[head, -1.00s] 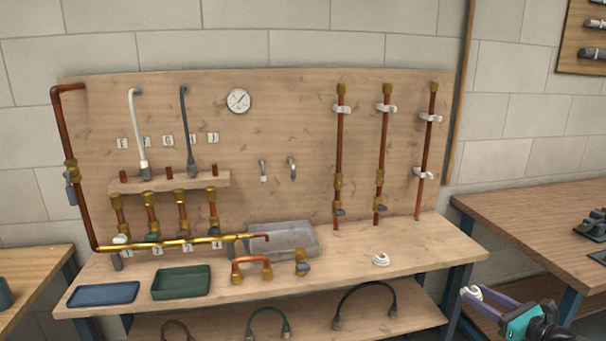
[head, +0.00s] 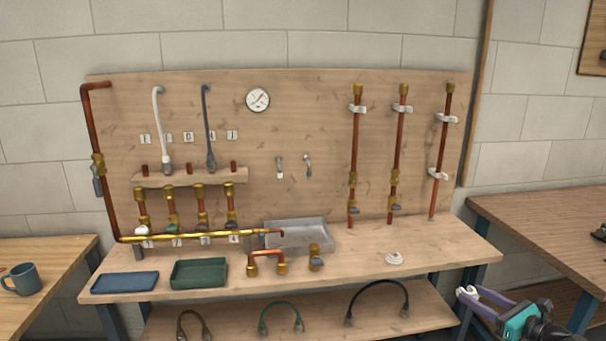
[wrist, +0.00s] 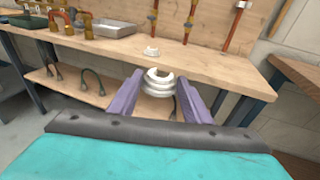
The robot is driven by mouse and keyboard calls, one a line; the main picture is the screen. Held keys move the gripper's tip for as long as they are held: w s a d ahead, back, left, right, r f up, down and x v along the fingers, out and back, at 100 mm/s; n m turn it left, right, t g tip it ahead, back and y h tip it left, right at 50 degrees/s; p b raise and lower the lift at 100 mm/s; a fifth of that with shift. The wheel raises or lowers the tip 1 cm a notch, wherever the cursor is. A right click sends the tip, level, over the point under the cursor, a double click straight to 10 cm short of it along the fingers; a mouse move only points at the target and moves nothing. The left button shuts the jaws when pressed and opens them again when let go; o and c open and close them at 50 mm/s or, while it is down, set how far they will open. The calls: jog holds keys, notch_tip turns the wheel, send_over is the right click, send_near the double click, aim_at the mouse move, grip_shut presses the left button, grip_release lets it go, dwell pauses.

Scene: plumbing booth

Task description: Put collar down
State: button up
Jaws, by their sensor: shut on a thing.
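My gripper (head: 468,294) is at the lower right of the head view, in front of the bench's right end. In the wrist view its purple fingers (wrist: 160,98) are shut on a white ringed collar (wrist: 159,80), held in the air before the bench edge. The held collar shows only as a small white bit in the head view (head: 469,290). Another white collar-like piece (head: 394,258) lies on the bench top (head: 430,245) toward the right; it also shows in the wrist view (wrist: 151,51), beyond the held one.
A blue tray (head: 125,282), a green tray (head: 199,273) and a grey tray (head: 297,235) stand on the bench. A copper bridge piece (head: 267,258) and a brass valve (head: 315,260) lie mid-bench. The bench top around the loose white piece is clear. A second table (head: 545,225) stands at right.

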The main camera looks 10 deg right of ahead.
jog(key=w+a+n+g+y, duration=0.1)
jog(key=w+a+n+y, duration=0.15)
jog(key=w+a, duration=0.6)
jog(key=w+a+n+g+y, duration=0.2)
jog(key=w+a+y, duration=0.15)
jog(key=a, duration=1.05)
jog(key=w+a+n+g+y, duration=0.1)
jog(key=a+n+y, duration=0.1)
jog(key=a, duration=0.9)
jog(key=w+a+f+n+g+y+p, duration=0.1)
jog(key=a+n+g, duration=0.1)
jog(key=a, duration=1)
jog(key=shift+w+f+g+y, duration=0.25)
jog(key=shift+g+y, duration=0.05)
jog(key=shift+y, duration=0.1)
jog(key=shift+d, duration=0.15)
